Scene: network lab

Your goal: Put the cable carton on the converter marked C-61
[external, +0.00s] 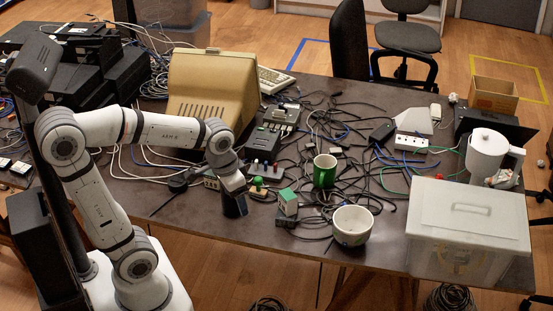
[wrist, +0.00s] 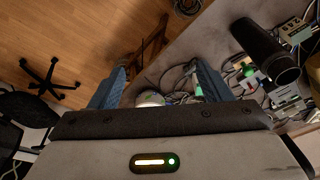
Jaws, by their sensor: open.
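My gripper (wrist: 158,66) is open in the wrist view, with nothing held between its fingers. In the external view my gripper (external: 234,187) hangs over the table's front part, left of a small green-and-white box (external: 288,202). This box may be the cable carton; its print is too small to read. A green-and-white shape (wrist: 197,87) beyond my right finger in the wrist view is probably this box. I cannot read a C-61 mark on any device, so I cannot tell which is the converter.
A green mug (external: 325,171) and a white bowl (external: 352,226) stand right of the small box. A lidded plastic bin (external: 467,225) fills the table's right front. A beige monitor (external: 212,85) stands behind. Loose cables cover the middle. A black cylinder (wrist: 262,45) shows in the wrist view.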

